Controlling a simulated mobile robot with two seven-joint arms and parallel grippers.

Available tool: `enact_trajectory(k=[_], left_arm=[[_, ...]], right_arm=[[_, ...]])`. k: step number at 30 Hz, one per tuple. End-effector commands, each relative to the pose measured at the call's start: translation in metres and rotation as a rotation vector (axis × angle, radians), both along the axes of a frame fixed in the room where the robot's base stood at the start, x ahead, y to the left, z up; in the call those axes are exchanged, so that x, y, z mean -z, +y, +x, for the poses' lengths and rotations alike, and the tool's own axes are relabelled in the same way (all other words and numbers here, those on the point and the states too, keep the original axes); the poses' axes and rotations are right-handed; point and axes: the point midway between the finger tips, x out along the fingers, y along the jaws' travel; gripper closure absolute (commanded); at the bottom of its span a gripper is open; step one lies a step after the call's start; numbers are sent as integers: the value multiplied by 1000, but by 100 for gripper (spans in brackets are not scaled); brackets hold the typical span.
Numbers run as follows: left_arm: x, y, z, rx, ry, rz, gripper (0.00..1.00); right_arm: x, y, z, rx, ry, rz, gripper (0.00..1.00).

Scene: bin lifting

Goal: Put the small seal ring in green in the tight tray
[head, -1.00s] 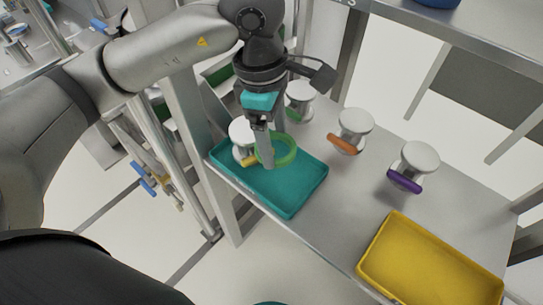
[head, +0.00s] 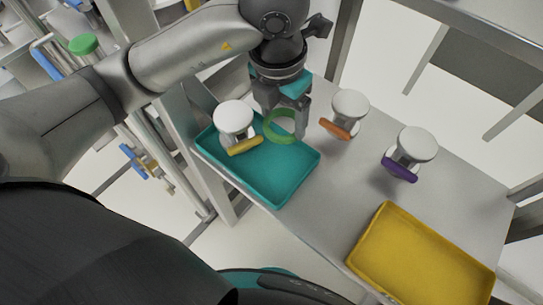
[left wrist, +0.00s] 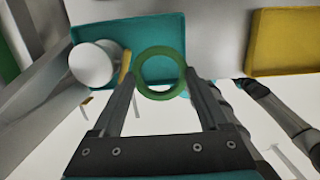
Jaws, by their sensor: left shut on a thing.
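The green seal ring (head: 283,126) is between the fingers of my left gripper (head: 284,112), which is shut on it. In the head view the ring appears over the back edge of the teal tray (head: 283,183); its height above the tray cannot be told. In the left wrist view the green ring (left wrist: 146,62) stands between the two fingertips (left wrist: 160,75), with the teal tray (left wrist: 150,28) behind it. A yellow tray (head: 362,255) lies at the right front of the table.
The table (head: 330,200) is clear between the trays.

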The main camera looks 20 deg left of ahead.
Motion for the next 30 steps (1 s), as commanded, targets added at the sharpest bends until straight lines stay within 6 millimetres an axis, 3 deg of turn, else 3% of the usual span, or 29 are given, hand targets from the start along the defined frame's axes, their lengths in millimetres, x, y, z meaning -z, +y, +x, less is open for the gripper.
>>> enact_trajectory(k=[3, 12, 30], left_arm=[[37, 0, -2, 1, 8, 2, 75], [111, 0, -1, 2, 4, 1, 75], [174, 0, 0, 4, 1, -1, 75]], right_arm=[[6, 0, 0, 0, 1, 0, 50], [15, 0, -1, 1, 1, 0, 50], [23, 0, -1, 0, 1, 0, 50]])
